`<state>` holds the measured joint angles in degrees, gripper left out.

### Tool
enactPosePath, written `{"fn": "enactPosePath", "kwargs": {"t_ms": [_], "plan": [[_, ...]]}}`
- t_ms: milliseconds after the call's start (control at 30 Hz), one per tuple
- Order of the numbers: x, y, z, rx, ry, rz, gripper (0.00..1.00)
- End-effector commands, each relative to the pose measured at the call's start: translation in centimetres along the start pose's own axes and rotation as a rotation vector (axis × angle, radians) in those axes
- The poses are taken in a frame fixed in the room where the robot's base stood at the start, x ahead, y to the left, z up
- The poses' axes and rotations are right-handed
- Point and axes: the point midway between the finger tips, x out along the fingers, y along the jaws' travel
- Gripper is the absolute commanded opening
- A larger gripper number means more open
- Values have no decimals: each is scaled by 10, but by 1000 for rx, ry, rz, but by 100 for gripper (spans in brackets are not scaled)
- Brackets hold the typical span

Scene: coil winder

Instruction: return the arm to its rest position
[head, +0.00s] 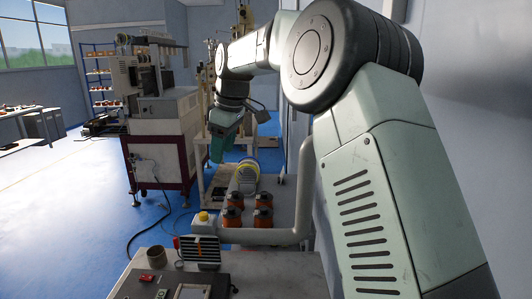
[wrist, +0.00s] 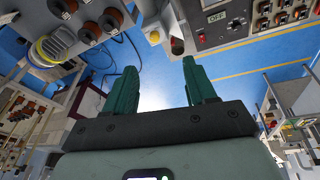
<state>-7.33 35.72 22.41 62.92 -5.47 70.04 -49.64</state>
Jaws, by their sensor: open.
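My arm reaches out from the right side of the head view, and my gripper (head: 222,140) hangs from its far end near the middle, above the bench area. In the wrist view my gripper (wrist: 160,85) shows two green fingers spread wide apart. Nothing is between them. Blue floor and bench equipment show beyond the fingers. In the head view the fingers are small and partly dark.
Copper coils (head: 232,215) and a yellow-rimmed spool (head: 246,178) stand below my gripper. A yellow button box (head: 204,222) and a dark control panel (head: 170,287) are nearer. A large machine (head: 160,130) stands left. Blue floor (head: 70,215) is open at left.

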Motion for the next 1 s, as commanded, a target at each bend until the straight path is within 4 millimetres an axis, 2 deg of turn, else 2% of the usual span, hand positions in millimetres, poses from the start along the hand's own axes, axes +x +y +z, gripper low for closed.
{"fn": "enactPosePath", "kwargs": {"t_ms": [33,200,400,500,633,800,900,1000], "plan": [[-24,-11,12,46,-18,37,56],[-80,-51,60,237,-55,137,56],[-127,-110,129,498,-58,249,56],[-141,-143,166,639,-39,297,56],[-147,-190,214,827,4,350,56],[-137,-246,264,1045,77,386,56],[-128,-268,282,1132,111,392,56],[-121,-280,292,1183,134,395,56]]}}
